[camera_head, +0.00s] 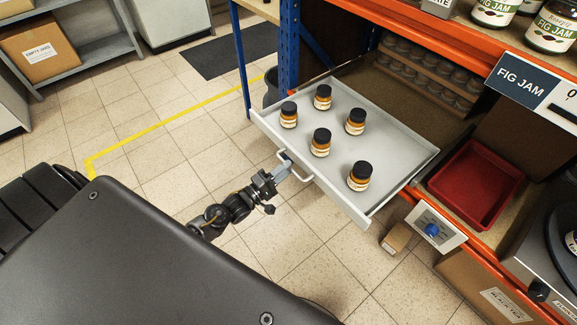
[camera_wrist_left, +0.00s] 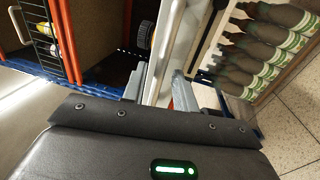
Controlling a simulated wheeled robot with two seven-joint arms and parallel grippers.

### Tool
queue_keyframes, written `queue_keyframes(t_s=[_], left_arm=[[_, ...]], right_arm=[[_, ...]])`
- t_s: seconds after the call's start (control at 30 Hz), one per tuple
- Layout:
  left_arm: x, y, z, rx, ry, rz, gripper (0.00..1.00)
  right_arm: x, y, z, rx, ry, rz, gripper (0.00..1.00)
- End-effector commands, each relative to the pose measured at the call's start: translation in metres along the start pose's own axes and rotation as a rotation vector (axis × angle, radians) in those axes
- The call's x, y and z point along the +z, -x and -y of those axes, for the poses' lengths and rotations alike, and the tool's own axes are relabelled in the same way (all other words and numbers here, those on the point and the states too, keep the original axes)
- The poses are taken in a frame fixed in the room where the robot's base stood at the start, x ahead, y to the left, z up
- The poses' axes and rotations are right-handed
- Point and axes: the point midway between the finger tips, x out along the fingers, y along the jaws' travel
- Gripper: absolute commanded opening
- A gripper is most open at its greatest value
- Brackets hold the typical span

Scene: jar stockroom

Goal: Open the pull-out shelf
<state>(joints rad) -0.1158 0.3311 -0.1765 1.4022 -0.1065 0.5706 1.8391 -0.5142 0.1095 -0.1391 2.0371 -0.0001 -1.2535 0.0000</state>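The pull-out shelf (camera_head: 395,150) is a light grey tray drawn out from the orange-framed rack, level, with several dark-capped amber jars (camera_head: 321,142) standing on it. Its front carries a pale bar handle (camera_head: 298,168). My left gripper (camera_head: 284,172) is at this handle, in front of the shelf. In the left wrist view, a pale bar (camera_wrist_left: 165,55) runs between the two fingers (camera_wrist_left: 158,88), which appear closed on it. The fingertips are partly hidden. My right gripper is in neither view.
A red tray (camera_head: 452,205) sits in the rack right of the shelf. A small cardboard box (camera_head: 396,238) is on the floor below it. A blue rack post (camera_head: 289,50) and dark bin (camera_head: 270,88) stand at the shelf's left. Tiled floor in front is clear.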

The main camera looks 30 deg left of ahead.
Motion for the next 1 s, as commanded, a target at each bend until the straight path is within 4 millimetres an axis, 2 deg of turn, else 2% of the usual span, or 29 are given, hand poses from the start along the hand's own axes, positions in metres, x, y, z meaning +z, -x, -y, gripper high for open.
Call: queue_keyframes(t_s=[0.2,0.43,0.6,1.0], left_arm=[[0.0,0.046,0.001,-0.003,0.0,0.0,0.29],[0.0,0.079,0.0,-0.001,0.0,0.001,0.29],[0.0,0.088,0.0,0.0,0.0,0.001,0.29],[0.0,0.088,0.0,0.0,0.0,0.001,0.29]], right_arm=[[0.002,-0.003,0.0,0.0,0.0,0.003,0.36],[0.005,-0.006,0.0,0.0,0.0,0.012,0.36],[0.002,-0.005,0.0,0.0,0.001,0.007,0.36],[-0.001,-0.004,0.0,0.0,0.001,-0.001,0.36]])
